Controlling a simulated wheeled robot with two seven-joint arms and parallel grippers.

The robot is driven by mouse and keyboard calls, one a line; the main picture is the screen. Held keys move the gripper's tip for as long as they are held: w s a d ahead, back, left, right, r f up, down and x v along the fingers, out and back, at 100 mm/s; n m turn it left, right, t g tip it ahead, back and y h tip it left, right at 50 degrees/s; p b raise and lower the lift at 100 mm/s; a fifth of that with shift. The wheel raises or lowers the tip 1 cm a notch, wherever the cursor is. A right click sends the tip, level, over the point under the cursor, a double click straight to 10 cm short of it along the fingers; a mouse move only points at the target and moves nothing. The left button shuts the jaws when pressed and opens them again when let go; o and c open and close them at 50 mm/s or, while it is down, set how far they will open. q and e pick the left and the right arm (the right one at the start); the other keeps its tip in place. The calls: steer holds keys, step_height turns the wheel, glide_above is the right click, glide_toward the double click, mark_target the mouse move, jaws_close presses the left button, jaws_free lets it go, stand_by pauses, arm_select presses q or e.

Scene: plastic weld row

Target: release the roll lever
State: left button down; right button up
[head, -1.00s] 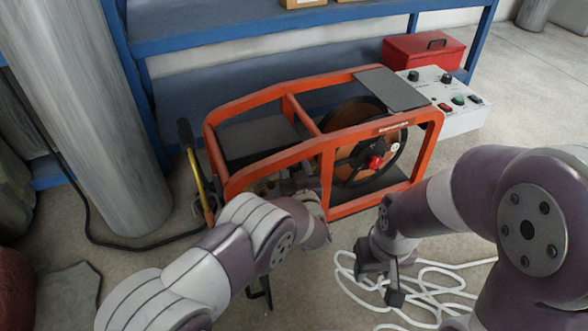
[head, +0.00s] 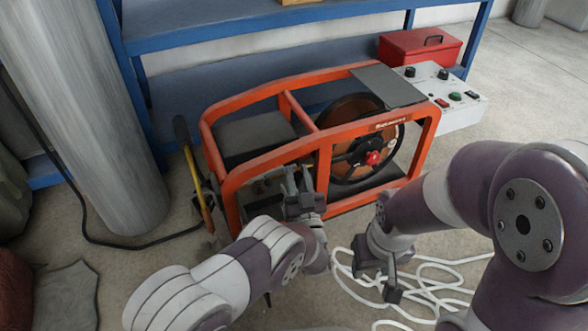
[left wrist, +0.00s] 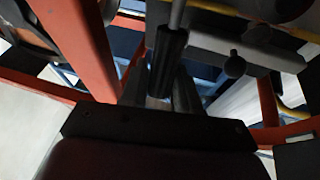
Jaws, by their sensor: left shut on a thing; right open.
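The orange-framed machine (head: 262,175) stands on the floor in front of the blue shelf. In the left wrist view, a black grip (left wrist: 168,52) on a metal rod (left wrist: 177,14) sits between my left fingers; it looks like the roll lever's handle. My left gripper (head: 300,188) is at the machine's near side, by the front frame bar, shut on that grip. It partly hides the lever in the head view. My right gripper (head: 392,278) is open and empty, low in front of the machine, apart from it.
A wheel with a red hub (head: 373,158) sits inside the frame. A control box (head: 450,105) is at the right. A yellow lever (head: 194,178) stands at the left end. White cable (head: 430,285) lies on the floor; a red toolbox (head: 418,50) is on the shelf.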

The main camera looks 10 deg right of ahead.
arm_select(q)
steer(key=shift+s+d+f+m+t, duration=0.2)
steer(key=shift+s+f+m+t, duration=0.15)
steer(key=shift+s+t, duration=0.35)
steer(key=shift+s+d+f+m+t, duration=0.2)
steer(key=shift+s+f+t, duration=0.25)
steer(key=shift+t, duration=0.45)
steer(key=shift+s, duration=0.1)
steer(key=c, duration=1)
jaws_free()
steer(key=shift+o, duration=0.2)
